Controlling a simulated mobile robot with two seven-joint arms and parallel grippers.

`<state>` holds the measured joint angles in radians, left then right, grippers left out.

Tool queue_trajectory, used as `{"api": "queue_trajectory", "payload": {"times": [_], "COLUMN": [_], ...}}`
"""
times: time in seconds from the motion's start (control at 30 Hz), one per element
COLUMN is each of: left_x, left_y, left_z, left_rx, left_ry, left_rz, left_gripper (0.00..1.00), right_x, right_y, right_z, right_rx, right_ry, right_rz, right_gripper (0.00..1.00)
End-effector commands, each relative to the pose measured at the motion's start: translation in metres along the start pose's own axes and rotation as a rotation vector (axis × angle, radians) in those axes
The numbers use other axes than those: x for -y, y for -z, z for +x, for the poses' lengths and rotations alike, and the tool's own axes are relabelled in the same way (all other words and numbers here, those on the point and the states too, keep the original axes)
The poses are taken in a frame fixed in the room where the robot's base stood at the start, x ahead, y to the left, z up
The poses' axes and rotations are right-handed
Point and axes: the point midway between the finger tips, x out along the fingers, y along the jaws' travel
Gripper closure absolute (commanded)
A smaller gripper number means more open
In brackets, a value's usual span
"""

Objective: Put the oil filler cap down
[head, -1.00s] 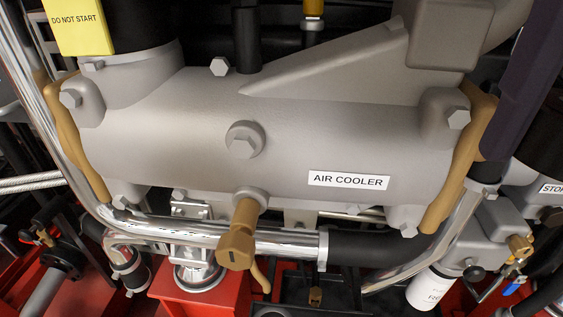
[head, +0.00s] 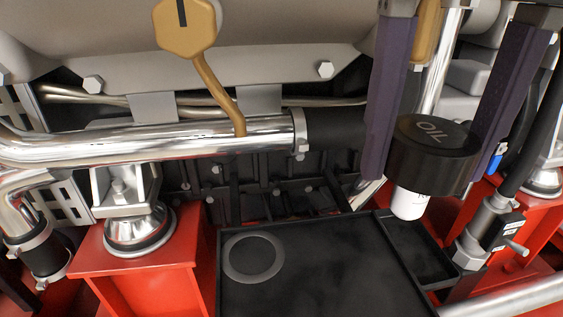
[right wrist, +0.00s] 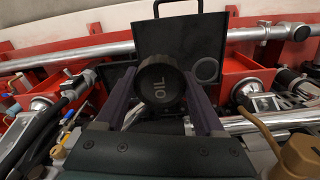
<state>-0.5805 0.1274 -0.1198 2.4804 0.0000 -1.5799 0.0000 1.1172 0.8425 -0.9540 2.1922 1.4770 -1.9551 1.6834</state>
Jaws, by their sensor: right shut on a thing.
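The oil filler cap is a thick black disc marked OIL (head: 435,148). It is held between the two dark purple fingers of my right gripper (head: 430,165). A black tray (head: 320,285) with a raised rim lies below and to the left of the cap in the head view. A grey ring mark (head: 254,258) is on the tray's left part, and nothing stands on it. The cap appears above the tray's right side. My left gripper is not in view.
A chrome pipe (head: 200,143) with a black hose section runs behind the tray. A red mount block (head: 150,270) stands left of it. A brass dipstick (head: 187,27) hangs above. A white cylinder (head: 408,204) shows just below the cap. A valve (head: 495,222) stands at the right.

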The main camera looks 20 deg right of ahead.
Motion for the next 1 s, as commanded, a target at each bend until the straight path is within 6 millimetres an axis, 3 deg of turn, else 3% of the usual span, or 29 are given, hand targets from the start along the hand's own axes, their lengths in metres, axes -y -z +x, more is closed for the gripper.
{"api": "queue_trajectory", "payload": {"times": [0.03,0.3,0.6,0.8,1.0], "left_x": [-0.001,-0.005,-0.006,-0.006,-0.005], "left_y": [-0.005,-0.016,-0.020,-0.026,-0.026], "left_z": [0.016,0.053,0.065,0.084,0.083], "left_rx": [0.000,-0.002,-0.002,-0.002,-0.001], "left_ry": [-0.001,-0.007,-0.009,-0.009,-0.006], "left_rz": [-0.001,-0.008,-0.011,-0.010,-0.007], "left_gripper": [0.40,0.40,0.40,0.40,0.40], "right_x": [-0.001,-0.001,-0.001,-0.001,0.000], "right_y": [-0.001,0.000,0.000,0.000,0.001], "right_z": [0.025,0.098,0.124,0.157,0.158], "right_rx": [0.004,0.001,0.000,0.002,-0.001], "right_ry": [-0.004,-0.002,-0.001,-0.002,0.000], "right_rz": [0.001,0.001,0.000,0.000,-0.001], "right_gripper": [1.00,1.00,1.00,1.00,1.00]}}
